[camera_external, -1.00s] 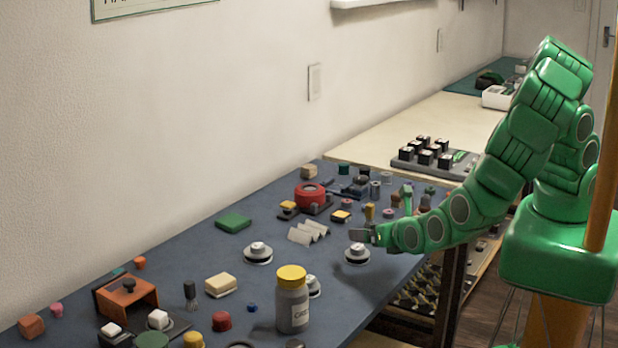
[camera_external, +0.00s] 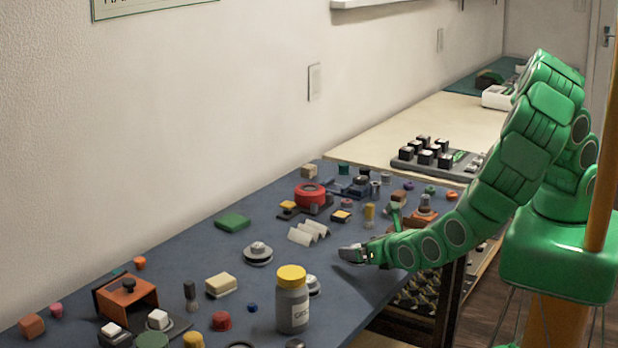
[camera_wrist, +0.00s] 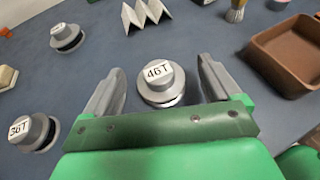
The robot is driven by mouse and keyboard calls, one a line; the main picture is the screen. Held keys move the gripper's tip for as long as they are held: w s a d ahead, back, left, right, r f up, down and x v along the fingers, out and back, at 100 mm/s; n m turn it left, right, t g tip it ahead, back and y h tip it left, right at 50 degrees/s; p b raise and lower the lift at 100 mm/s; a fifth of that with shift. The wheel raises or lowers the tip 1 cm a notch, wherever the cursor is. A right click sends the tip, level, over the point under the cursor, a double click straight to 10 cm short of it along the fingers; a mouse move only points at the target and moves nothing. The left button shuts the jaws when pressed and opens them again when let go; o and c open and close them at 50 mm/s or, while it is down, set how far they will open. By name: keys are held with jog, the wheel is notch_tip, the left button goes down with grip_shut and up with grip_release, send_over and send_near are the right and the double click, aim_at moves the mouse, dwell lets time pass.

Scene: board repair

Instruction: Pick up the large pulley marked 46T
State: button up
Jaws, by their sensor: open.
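The large grey pulley marked 46T (camera_wrist: 160,78) stands upright on the blue bench in the wrist view, its label facing up. My gripper (camera_wrist: 163,68) is open, with one finger on each side of the pulley; whether either finger touches it is unclear. In the external view my gripper (camera_external: 349,254) is low over the bench near its front edge and hides the pulley. A second pulley marked 36T (camera_wrist: 35,131) stands at lower left in the wrist view. A third pulley (camera_wrist: 67,38), its label hard to read, stands at upper left; it also shows in the external view (camera_external: 258,251).
A brown tray (camera_wrist: 268,62) is close to the right finger. A yellow-capped bottle (camera_external: 292,305) stands in front, left of my gripper in the external view.

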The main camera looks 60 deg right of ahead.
aim_at(358, 246)
jog(key=shift+x, duration=1.9)
jog(key=shift+w+a+r, duration=0.1)
jog(key=c, duration=1.1)
jog(key=shift+o, duration=0.2)
